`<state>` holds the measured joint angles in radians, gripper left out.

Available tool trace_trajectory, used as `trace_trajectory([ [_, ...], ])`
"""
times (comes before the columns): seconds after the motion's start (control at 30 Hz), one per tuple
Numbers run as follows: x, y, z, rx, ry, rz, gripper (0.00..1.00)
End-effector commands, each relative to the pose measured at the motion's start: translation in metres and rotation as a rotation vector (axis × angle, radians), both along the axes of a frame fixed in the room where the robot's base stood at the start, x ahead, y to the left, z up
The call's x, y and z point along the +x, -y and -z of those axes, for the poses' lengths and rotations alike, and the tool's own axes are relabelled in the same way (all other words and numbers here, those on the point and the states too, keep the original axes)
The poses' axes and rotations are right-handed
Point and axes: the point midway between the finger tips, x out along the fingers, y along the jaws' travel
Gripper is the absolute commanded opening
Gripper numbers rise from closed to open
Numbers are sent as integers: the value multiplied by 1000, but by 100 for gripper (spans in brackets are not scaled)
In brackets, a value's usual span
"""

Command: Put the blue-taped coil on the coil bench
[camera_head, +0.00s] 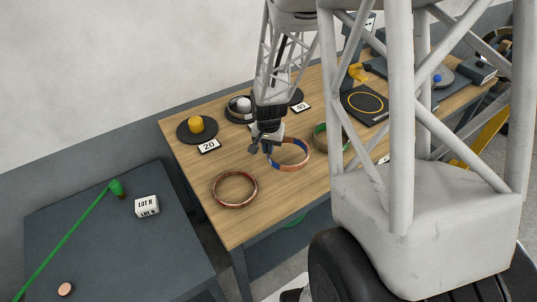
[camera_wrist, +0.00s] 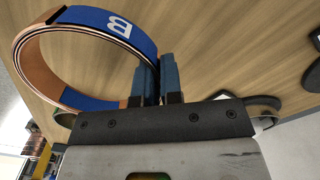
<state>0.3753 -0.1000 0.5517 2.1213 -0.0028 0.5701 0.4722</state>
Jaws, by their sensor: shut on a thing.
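The blue-taped coil (camera_head: 304,163) is a copper ring with blue tape, over the wooden bench in the head view. In the wrist view the coil (camera_wrist: 82,17) fills the upper left, and its tape bears a white letter B. My gripper (camera_head: 266,147) is shut on the coil's rim at its left side in the head view. The fingers (camera_wrist: 156,85) also show in the wrist view, pinching the taped rim. I cannot tell whether the coil touches the wood. The wooden bench (camera_head: 262,222) runs under the coils; no label names it as the coil bench.
A plain copper coil (camera_head: 219,203) lies front left on the wood, and a green-taped coil (camera_head: 320,140) lies right of my gripper. Dark discs with cards 20 (camera_head: 208,146) and 45 (camera_head: 301,106) stand behind. A dark table (camera_head: 105,245) with a LOT R block (camera_head: 147,206) is left.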

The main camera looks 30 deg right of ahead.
Motion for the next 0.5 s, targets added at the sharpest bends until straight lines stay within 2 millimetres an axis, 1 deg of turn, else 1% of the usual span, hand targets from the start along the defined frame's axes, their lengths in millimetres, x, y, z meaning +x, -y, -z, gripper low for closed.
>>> trace_trajectory([
  [0.17,0,0,0,-1,1,0,0],
  [0.27,0,0,3,0,0,0,0],
  [0.5,0,0,25,0,0,0,0],
])
